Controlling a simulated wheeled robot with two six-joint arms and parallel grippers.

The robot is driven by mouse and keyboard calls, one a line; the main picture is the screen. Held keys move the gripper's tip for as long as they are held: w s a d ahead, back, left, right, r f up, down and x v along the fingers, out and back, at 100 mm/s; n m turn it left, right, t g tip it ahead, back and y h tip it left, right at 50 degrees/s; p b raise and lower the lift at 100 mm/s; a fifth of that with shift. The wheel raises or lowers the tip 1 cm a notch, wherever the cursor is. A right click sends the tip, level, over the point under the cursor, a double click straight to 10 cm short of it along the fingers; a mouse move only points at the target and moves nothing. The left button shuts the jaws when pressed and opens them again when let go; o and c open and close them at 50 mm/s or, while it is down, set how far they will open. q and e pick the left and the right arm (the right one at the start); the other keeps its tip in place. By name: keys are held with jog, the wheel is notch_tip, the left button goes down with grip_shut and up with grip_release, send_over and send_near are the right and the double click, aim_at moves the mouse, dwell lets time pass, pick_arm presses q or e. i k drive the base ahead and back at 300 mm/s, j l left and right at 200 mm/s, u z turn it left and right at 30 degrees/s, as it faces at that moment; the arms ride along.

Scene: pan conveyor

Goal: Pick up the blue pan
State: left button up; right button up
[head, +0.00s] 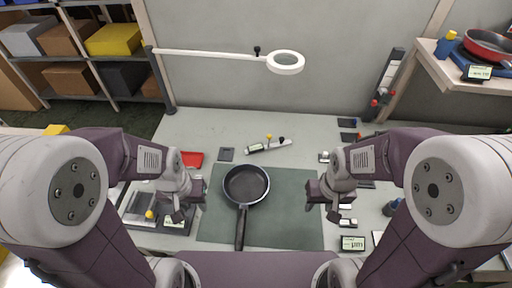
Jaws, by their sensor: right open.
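A dark pan with a blue-grey rim (246,184) lies upright on a green mat (290,225) in the middle of the table. Its dark handle points towards me. My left gripper (178,214) hangs to the left of the pan, apart from it, near the mat's left edge. It looks empty, but whether its jaws are open or shut is unclear. My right gripper (333,214) is open and empty, to the right of the pan near the mat's right edge.
A red pan (488,46) sits on a raised shelf at the upper right. A white ring lamp (285,62) on an arm reaches over the table's back. A red item (192,159) and several small dark items lie around the mat. The mat beside the pan is clear.

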aim_at(245, 185)
jog(key=k+l+u, duration=0.1)
jog(key=u, duration=0.4)
jog(key=k+l+u, duration=0.1)
jog(key=u, duration=0.4)
jog(key=k+u, duration=0.2)
jog(key=u, duration=0.3)
